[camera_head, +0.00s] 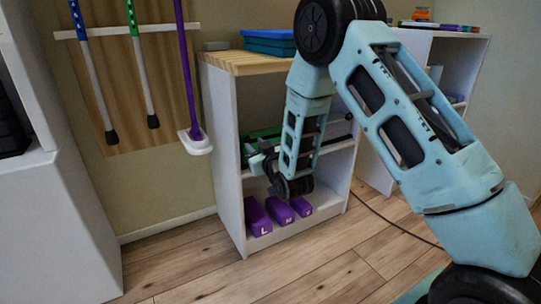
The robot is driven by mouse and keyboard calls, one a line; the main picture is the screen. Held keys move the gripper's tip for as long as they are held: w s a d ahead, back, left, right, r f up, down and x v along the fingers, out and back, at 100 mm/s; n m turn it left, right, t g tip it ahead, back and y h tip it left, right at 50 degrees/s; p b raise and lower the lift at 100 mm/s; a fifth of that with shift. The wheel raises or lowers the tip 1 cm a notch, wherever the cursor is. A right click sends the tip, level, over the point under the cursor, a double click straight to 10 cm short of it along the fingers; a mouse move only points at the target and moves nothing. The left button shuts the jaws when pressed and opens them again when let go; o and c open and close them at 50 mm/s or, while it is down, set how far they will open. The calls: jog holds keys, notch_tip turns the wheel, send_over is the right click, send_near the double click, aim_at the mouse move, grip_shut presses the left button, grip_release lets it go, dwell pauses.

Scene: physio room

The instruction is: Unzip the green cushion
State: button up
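My gripper (257,163) is at the front of the unit, at about middle-shelf height, just below and in front of the green item. It looks small and is partly hidden by my wrist. I cannot tell whether its fingers are apart or touch anything.
The white shelf unit (226,150) has blue trays (269,42) on its wooden top. Several purple blocks (257,217) with letters stand on its bottom shelf. Poles hang on a wall board (116,70) at left.

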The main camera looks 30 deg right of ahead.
jog(key=s+p, duration=0.2)
jog(key=s, duration=0.8)
jog(key=shift+s, duration=0.15)
dwell(0.5)
